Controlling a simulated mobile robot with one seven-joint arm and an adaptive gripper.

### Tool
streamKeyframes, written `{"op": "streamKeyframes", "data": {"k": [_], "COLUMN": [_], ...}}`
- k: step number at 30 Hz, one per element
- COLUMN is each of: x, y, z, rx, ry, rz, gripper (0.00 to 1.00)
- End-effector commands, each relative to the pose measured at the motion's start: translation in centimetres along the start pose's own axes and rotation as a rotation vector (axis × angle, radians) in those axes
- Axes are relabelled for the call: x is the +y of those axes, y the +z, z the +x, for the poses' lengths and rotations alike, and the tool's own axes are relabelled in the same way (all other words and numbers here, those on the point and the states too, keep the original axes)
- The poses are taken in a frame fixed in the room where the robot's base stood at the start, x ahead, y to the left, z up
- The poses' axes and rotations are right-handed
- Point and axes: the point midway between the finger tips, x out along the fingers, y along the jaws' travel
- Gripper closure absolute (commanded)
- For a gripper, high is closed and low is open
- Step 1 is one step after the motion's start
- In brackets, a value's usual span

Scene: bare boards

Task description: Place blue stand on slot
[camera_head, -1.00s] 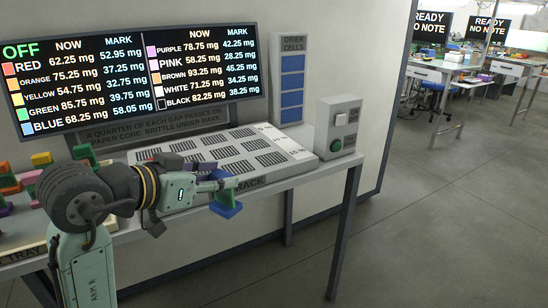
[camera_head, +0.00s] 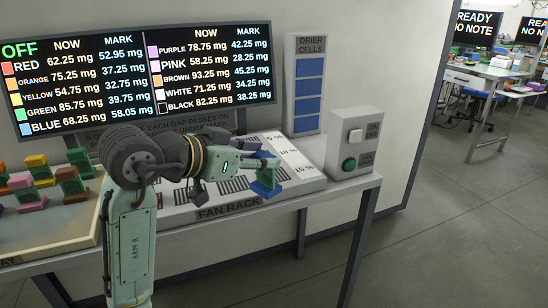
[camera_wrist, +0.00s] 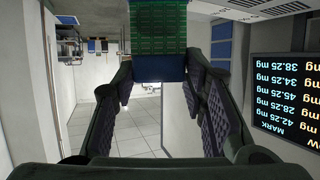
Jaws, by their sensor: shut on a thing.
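My gripper (camera_head: 262,160) is shut on the blue stand (camera_head: 266,184), which hangs over the right part of the fan rack (camera_head: 308,177). The stand also shows in the wrist view (camera_wrist: 157,68) between the fingertips, with a green gridded face above its blue edge. The rack has several dark slotted vents and a pale strip with percent marks at its right end. In the head view the stand covers part of the vents. I cannot tell whether its base touches the rack.
A tray (camera_head: 52,246) with several coloured stands is at the left. A switch box (camera_head: 353,143) with a green button stands right of the rack. Blue drier cells (camera_head: 308,87) and a weight display (camera_head: 140,80) stand behind. Open floor lies to the right.

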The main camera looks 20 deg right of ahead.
Motion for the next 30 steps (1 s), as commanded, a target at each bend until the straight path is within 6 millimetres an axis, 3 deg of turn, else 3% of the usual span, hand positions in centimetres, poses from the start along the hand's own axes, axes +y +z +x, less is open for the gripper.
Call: {"op": "streamKeyframes", "data": {"k": [9,15,20,30], "x": [-5.3,-7.7,-8.3,-8.3], "y": [-2.1,-2.9,-2.8,0.4], "z": [6.6,9.5,10.3,11.6], "rx": [-0.003,-0.001,0.0,0.0], "ry": [0.002,0.001,0.0,0.001], "rz": [-0.003,-0.001,0.001,0.001], "gripper": [0.9,0.9,0.9,0.9]}}
